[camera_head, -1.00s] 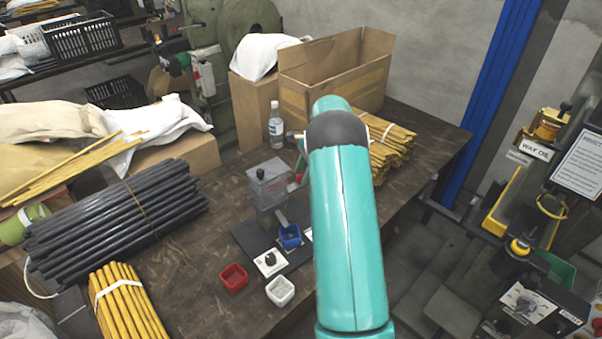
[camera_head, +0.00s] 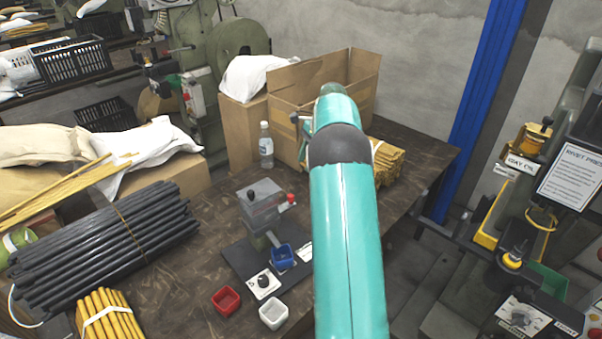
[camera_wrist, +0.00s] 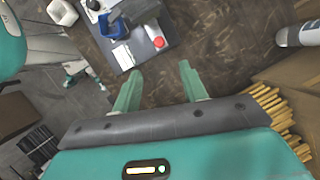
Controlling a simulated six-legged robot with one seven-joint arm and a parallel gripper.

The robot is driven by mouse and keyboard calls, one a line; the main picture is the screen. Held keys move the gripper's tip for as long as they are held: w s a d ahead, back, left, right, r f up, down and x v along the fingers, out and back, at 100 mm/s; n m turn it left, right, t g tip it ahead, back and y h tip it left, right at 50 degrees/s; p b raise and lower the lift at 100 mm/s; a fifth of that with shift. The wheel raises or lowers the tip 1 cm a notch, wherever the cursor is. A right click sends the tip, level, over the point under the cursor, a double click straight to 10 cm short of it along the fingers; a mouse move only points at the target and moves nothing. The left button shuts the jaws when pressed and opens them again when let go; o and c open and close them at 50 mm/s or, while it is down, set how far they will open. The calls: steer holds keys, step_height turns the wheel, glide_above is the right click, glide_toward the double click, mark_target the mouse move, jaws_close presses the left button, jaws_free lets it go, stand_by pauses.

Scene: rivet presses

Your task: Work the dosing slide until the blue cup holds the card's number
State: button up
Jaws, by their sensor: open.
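The grey dosing device (camera_head: 262,203) stands on a dark base plate (camera_head: 240,258) on the table, with a red knob (camera_head: 291,199) at its right side. The blue cup (camera_head: 281,255) sits on the plate below the device; its contents cannot be made out. It also shows at the top of the wrist view (camera_wrist: 112,26). A white card (camera_head: 304,252) lies beside the cup, partly hidden by my arm; its number is unreadable. My gripper (camera_wrist: 160,82) is open and empty, pointing at bare tabletop near the plate. In the head view my arm hides the fingers.
A red cup (camera_head: 225,300) and a white cup (camera_head: 273,314) stand in front of the plate. A clear bottle (camera_head: 265,146) and a cardboard box (camera_head: 290,95) stand behind. Dark rods (camera_head: 105,235) lie at left, yellow sticks (camera_head: 388,163) at right behind my arm.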

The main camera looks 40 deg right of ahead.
mark_target(291, 195)
steer(key=shift+d+r, duration=0.2)
steer(key=shift+r, duration=0.3)
steer(key=shift+s+a, duration=0.1)
steer(key=x, duration=1.4)
steer(key=shift+a, duration=0.1)
steer(key=shift+a+r, duration=0.1)
jaws_close()
